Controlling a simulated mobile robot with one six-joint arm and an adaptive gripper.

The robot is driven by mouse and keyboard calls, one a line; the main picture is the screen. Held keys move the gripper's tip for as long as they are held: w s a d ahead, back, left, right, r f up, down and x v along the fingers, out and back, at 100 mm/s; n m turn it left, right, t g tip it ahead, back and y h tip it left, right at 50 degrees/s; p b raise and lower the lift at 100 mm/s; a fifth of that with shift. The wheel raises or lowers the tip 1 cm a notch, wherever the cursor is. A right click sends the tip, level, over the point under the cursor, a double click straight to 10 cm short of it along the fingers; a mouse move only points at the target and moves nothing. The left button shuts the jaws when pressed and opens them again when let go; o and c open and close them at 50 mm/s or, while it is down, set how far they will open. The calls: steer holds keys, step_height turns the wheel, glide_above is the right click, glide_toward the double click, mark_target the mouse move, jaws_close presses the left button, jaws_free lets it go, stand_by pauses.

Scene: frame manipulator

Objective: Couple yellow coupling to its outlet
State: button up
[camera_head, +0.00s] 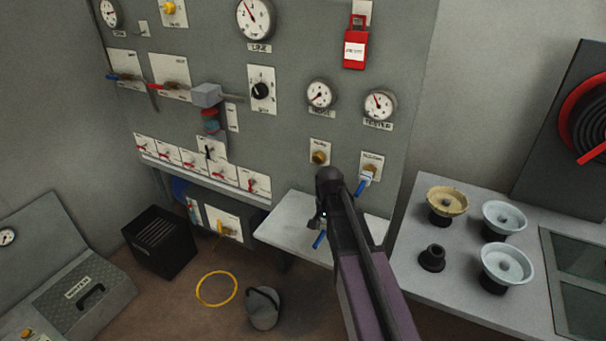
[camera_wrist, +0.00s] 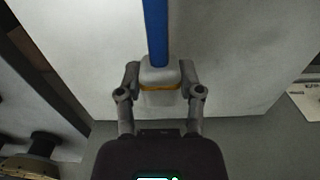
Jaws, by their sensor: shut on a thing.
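My gripper (camera_wrist: 160,92) is shut on the yellow coupling (camera_wrist: 159,74), a pale grey body with a yellow band and a blue length running away from it. In the head view my gripper (camera_head: 320,215) is above the small white shelf, with the blue part (camera_head: 319,240) showing below it; the rest of the coupling is largely hidden there. A bare brass outlet (camera_head: 319,158) is on the grey panel, above and apart from my gripper. A second outlet (camera_head: 371,167) to its right has another blue-handled coupling (camera_head: 365,182) at it. The small outlet labels are not clearly readable.
The white shelf (camera_head: 285,229) juts out below the outlets. The grey counter (camera_head: 410,260) at right carries several round handwheel-like pieces, including a cream one (camera_head: 447,201). A bucket (camera_head: 263,308) and a yellow ring (camera_head: 217,289) are on the floor. Gauges and a red lockout tag (camera_head: 355,49) are higher up.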

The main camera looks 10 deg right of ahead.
steer(key=shift+r, duration=0.1)
steer(key=w+a+r+p, duration=0.5)
steer(key=w+r+p, duration=0.6)
steer(key=r+p, duration=0.1)
steer(key=shift+w+a, duration=0.15)
steer(key=shift+w, duration=0.15)
steer(key=shift+w, duration=0.1)
steer(key=shift+w+d, duration=0.85)
steer(key=shift+w, duration=0.3)
steer(key=shift+w+d, duration=0.85)
steer(key=shift+w, duration=0.25)
